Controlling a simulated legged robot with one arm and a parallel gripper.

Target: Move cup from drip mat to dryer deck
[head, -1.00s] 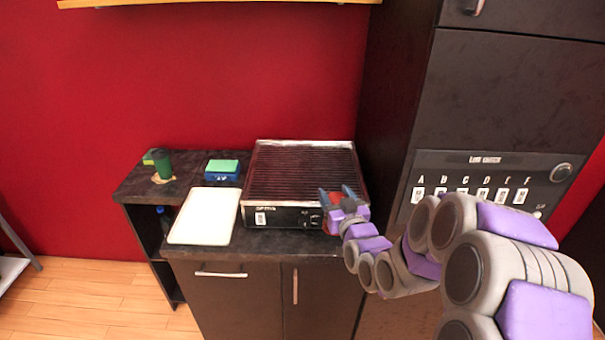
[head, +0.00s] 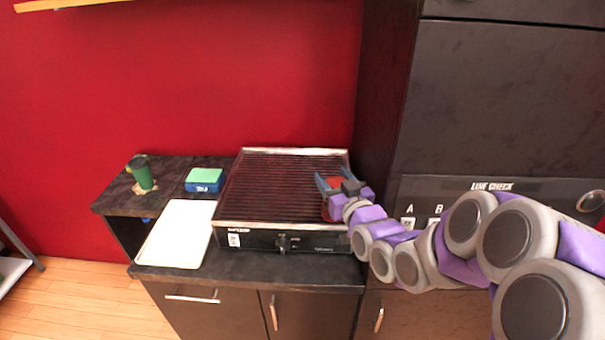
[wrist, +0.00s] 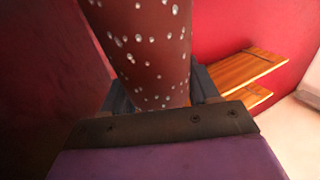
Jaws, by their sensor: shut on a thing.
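My gripper (head: 332,187) is shut on a cup. In the wrist view the cup (wrist: 146,45) is brownish red with white dots, between the two fingers; its top is cut off by the picture edge. In the head view only a small red part of it (head: 333,182) shows between the fingers. My gripper is at the right front part of a ribbed, dark-red-topped appliance (head: 285,180), which may be the dryer deck. I cannot tell whether the cup touches it. A white flat tray or mat (head: 178,235) lies to its left, empty; I cannot tell if it is the drip mat.
A green cup (head: 142,173) stands on a small tan mat (head: 145,189) at the back left. A blue box with green top (head: 205,180) stands beside the appliance. A tall dark cabinet (head: 480,110) rises on the right. Wooden shelves (wrist: 240,75) show in the wrist view.

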